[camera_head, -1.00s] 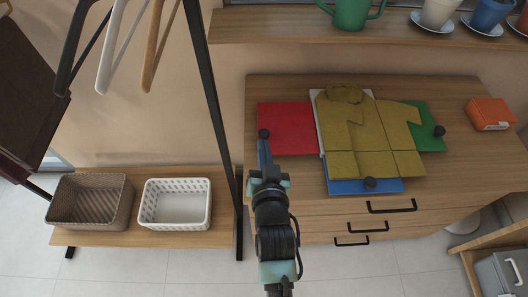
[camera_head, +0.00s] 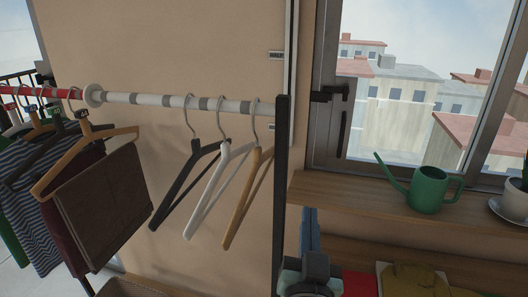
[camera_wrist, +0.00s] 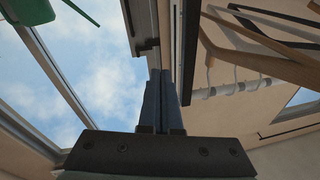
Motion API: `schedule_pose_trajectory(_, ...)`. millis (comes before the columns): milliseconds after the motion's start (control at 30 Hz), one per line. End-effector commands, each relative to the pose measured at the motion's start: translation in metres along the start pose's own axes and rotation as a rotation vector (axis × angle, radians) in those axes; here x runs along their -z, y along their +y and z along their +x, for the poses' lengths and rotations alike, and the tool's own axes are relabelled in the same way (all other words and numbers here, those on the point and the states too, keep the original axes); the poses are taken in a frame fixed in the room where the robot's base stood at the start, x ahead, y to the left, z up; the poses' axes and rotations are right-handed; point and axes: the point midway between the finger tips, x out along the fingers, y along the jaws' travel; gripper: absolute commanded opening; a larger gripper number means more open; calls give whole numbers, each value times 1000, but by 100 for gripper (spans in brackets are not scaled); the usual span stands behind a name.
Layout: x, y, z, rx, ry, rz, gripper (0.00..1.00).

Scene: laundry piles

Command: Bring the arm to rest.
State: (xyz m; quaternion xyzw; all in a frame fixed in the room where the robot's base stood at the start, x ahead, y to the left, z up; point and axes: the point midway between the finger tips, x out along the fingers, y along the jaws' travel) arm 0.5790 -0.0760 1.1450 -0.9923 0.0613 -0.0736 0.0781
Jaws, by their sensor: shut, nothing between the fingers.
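My gripper (camera_head: 309,212) points upward in the lower middle of the head view, just right of the black rack post. Its fingers look closed together, with nothing between them. In the wrist view my gripper (camera_wrist: 161,75) shows its two dark fingers side by side and touching, with sky and the window frame beyond. The mustard shirt (camera_head: 415,282) shows only in part at the bottom edge of the head view, next to the red panel (camera_head: 360,284).
The clothes rack's black post (camera_head: 280,190) stands close left of my arm. Empty hangers (camera_head: 207,190) hang from its white rail (camera_head: 160,101), with clothes further left. A wooden shelf (camera_head: 365,203) with a green watering can (camera_head: 429,190) is to the right, below the window.

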Motion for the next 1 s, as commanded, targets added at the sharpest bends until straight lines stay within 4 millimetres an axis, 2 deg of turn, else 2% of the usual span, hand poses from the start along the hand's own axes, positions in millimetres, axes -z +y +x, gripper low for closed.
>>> schedule_pose_trajectory(33,46,-16,5,25,65,-11,0)
schedule_pose_trajectory(167,140,-49,3,75,210,-40,0)
schedule_pose_trajectory(200,170,-58,-1,89,258,-49,0)
schedule_pose_trajectory(267,212,-73,-10,109,328,-59,0)
schedule_pose_trajectory(300,240,-82,-18,122,374,-66,0)
schedule_pose_trajectory(400,301,-100,-41,148,483,-80,0)
schedule_pose_trajectory(500,346,-112,-64,165,570,-90,0)
schedule_pose_trajectory(600,373,-119,-82,174,629,-95,0)
schedule_pose_trajectory(700,385,-122,-92,178,657,-98,0)
schedule_pose_trajectory(1000,387,-123,-94,180,663,-98,0)
